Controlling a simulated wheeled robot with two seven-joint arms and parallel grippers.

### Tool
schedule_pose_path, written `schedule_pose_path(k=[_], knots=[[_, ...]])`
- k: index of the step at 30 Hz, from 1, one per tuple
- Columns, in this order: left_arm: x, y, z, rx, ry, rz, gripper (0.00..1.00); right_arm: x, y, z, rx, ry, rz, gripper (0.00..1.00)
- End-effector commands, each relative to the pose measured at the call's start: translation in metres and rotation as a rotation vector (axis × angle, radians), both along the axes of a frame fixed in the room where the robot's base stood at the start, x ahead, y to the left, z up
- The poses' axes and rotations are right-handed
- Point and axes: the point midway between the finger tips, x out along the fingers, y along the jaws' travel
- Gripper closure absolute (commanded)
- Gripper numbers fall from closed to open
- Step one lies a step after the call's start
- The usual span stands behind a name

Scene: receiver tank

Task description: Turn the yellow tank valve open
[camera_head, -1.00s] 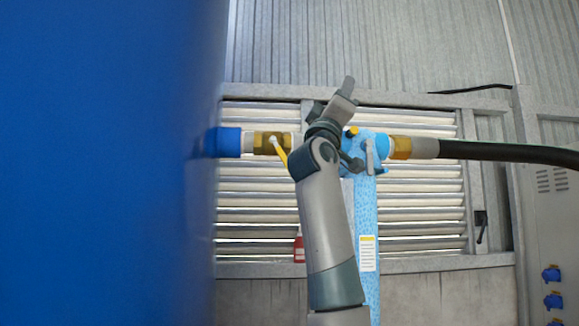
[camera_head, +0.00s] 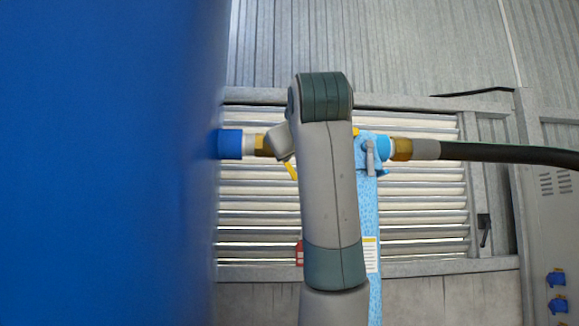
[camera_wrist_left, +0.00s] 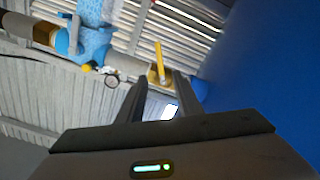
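The yellow valve handle (camera_head: 291,171) shows in the head view only as a short piece beside my arm. In the left wrist view the yellow handle (camera_wrist_left: 159,58) is a slim bar standing out from a brass valve body (camera_wrist_left: 153,77). The brass body (camera_head: 261,145) sits on the pipe from the blue tank (camera_head: 100,160). My left gripper (camera_wrist_left: 160,82) is open, its two fingers apart, pointing toward the brass body and handle. Whether they touch cannot be told. In the head view my arm hides most of the hand. My right gripper is not in view.
A light-blue post (camera_head: 367,205) with a fitting on top stands right behind my arm. A black hose (camera_head: 500,152) runs right from a brass coupling (camera_head: 401,149). A louvred wall panel (camera_head: 425,215) is behind. The tank wall closes off the left side.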

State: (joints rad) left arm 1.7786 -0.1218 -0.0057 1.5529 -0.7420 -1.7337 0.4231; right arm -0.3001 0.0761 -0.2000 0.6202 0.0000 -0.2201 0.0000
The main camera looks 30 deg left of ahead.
Motion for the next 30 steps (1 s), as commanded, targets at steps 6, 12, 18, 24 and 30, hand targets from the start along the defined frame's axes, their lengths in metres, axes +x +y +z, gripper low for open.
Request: schedule_pose_path(k=[6, 12, 18, 24, 30], knots=[[0.001, 0.000, 0.000, 0.001, 0.000, -0.002, 0.68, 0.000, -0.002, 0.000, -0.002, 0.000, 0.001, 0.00], [0.007, 0.004, 0.002, 0.002, 0.000, -0.003, 0.68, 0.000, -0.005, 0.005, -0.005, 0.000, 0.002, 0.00], [0.024, 0.016, 0.003, 0.001, 0.001, -0.001, 0.68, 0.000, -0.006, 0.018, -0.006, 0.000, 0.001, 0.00], [0.051, 0.035, 0.005, 0.002, 0.002, -0.001, 0.68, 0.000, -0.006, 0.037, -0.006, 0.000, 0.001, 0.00], [0.081, 0.056, 0.005, 0.001, 0.003, -0.001, 0.68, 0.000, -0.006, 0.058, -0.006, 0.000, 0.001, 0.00]])
